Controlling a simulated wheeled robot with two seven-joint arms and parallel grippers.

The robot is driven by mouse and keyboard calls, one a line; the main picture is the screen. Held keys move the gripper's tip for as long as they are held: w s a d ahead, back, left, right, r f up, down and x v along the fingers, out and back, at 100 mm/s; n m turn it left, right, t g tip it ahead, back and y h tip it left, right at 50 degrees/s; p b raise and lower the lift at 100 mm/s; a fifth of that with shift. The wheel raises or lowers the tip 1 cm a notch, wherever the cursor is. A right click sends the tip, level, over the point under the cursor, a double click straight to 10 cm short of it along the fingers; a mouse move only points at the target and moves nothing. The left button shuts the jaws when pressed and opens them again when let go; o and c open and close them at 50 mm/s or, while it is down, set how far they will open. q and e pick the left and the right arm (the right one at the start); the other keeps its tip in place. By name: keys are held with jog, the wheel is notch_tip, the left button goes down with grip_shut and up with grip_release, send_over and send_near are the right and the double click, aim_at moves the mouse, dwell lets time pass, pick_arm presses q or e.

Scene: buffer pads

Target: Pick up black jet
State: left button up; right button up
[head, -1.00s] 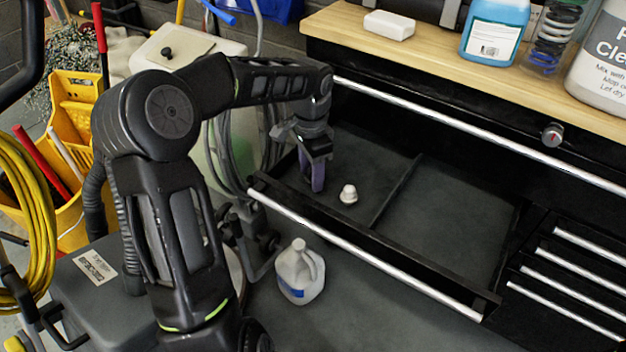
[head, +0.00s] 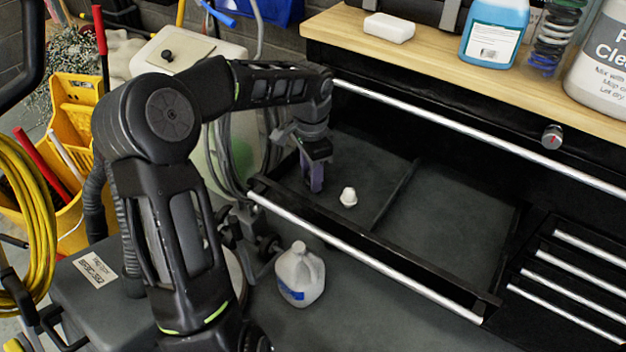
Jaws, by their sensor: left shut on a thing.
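My left gripper (head: 316,184) points down into the left compartment of the open black drawer (head: 455,222). Its fingers are shut on a small dark thing, taken to be the black jet, which is mostly hidden between them and hard to tell from the dark drawer. A small white jet-like piece (head: 348,197) stands on the drawer floor just right of the fingers, apart from them. My right gripper is not in view.
A divider (head: 394,194) splits the drawer, and its right compartment is empty. A silver-edged drawer front (head: 365,256) lies nearest me. A white jug (head: 300,277) stands in front of it. The wooden worktop (head: 435,62) above holds bottles and a white block (head: 389,27).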

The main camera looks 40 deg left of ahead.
pick_arm(q)
grip_shut()
notch_tip(320, 180, up, 10)
jog(key=shift+p, duration=1.15)
